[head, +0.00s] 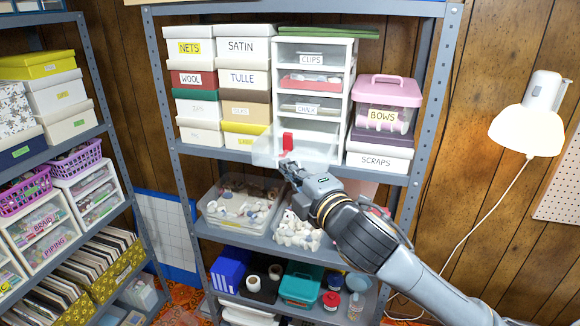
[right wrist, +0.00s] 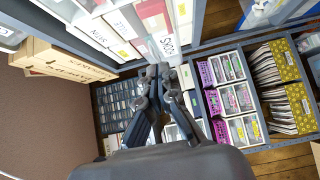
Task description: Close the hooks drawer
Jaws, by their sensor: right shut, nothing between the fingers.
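The white drawer unit (head: 349,95) stands on the middle shelf, with drawers marked CLIPS and CHALK pushed in. Below these, a clear drawer (head: 262,150) sticks out well past the unit's front, with something red (head: 288,141) in it. In the right wrist view its label (right wrist: 167,45) seems to read HOOKS, turned over. My right gripper (head: 288,168) is shut and empty, just in front of and below this drawer. The fingertips (right wrist: 158,72) point toward the label; I cannot tell whether they touch. My left gripper is not in view.
Labelled boxes (head: 243,78) stack left of the unit. A pink-lidded BOWS box (head: 385,103) stands right. A grey shelf post (head: 423,120) stands to the right.

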